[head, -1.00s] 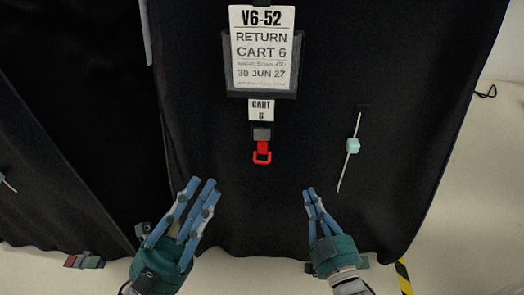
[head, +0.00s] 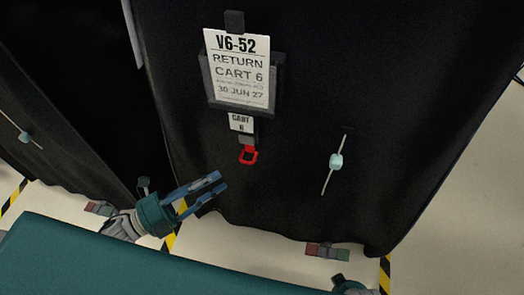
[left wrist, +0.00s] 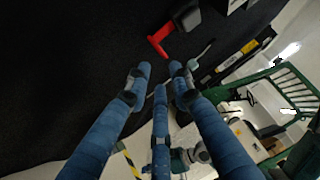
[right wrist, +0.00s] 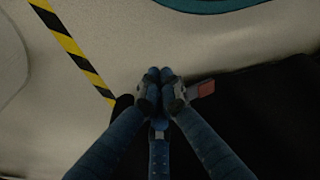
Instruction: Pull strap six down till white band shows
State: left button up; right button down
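Strap six hangs on the black cover below its CART 6 tag (head: 241,122), with a red pull loop (head: 248,155) at its lower end. No white band shows on it. The red loop also shows in the left wrist view (left wrist: 160,40), just beyond the fingertips. My left gripper (head: 217,186) is open and empty, below and left of the loop, with its fingers pointing right; it is apart from the loop.
A framed sign (head: 240,70) reads V6-52 RETURN CART 6. A pale rod with a light-blue bead (head: 336,161) hangs right of the strap. Another covered cart stands at left. A red-and-green block (head: 327,251) lies at the cover's hem. Striped tape (right wrist: 75,50) marks the floor.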

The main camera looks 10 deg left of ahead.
aim_at(246, 163)
pick_arm(q)
jog(key=x, duration=1)
jog(key=shift+c, duration=0.2)
grip_shut()
